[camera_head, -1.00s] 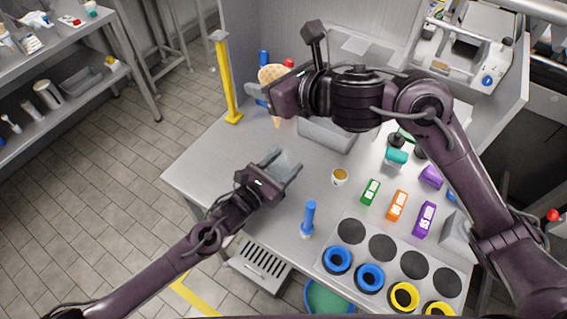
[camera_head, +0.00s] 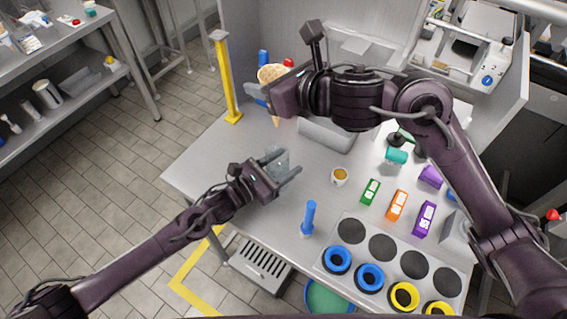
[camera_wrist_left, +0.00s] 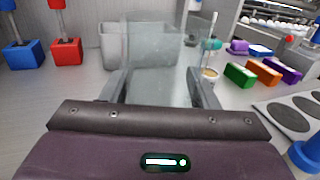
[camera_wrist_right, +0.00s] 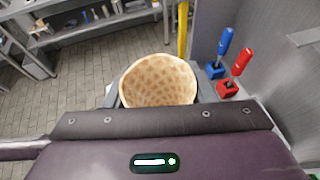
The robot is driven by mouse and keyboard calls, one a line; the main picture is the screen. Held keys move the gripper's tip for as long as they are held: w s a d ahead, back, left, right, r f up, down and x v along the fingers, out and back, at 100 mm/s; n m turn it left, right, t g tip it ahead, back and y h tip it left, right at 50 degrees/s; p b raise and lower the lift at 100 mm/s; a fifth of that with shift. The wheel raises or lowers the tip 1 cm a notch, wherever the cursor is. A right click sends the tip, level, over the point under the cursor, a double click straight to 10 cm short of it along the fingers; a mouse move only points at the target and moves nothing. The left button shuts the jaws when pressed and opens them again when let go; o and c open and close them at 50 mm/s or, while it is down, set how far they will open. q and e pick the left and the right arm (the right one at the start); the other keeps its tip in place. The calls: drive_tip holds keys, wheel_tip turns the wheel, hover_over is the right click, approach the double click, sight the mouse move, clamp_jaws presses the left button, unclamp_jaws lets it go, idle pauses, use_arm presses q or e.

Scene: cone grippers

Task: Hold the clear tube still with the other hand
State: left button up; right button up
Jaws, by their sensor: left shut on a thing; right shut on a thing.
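The clear tube (camera_wrist_left: 155,62) stands between the fingers of my left gripper (camera_head: 282,168), which is shut on it; its see-through wall fills the middle of the left wrist view. In the head view the tube (camera_head: 274,160) is faint and partly hidden by the fingers. My right gripper (camera_head: 263,97) is shut on a waffle cone (camera_head: 271,74) at the back left of the table. The cone's wide open rim (camera_wrist_right: 158,82) faces the right wrist camera. The two grippers are well apart.
A grey bin (camera_head: 327,134) stands behind the tube. Green (camera_head: 370,191), orange (camera_head: 397,204) and purple (camera_head: 424,217) boxes lie to the right. A small cup (camera_head: 339,176) and a blue-handled tool (camera_head: 308,218) stand nearby. A yellow post (camera_head: 226,80) rises at the left edge.

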use_arm(q)
drive_tip(key=shift+s+d, duration=0.1)
idle(0.4)
drive_tip(key=shift+n+t+y, duration=0.7)
drive_tip(key=shift+t+y, duration=0.1)
drive_tip(key=shift+t, duration=0.2)
idle(0.7)
drive_tip(key=o, duration=1.3)
drive_tip(key=shift+c, duration=0.2)
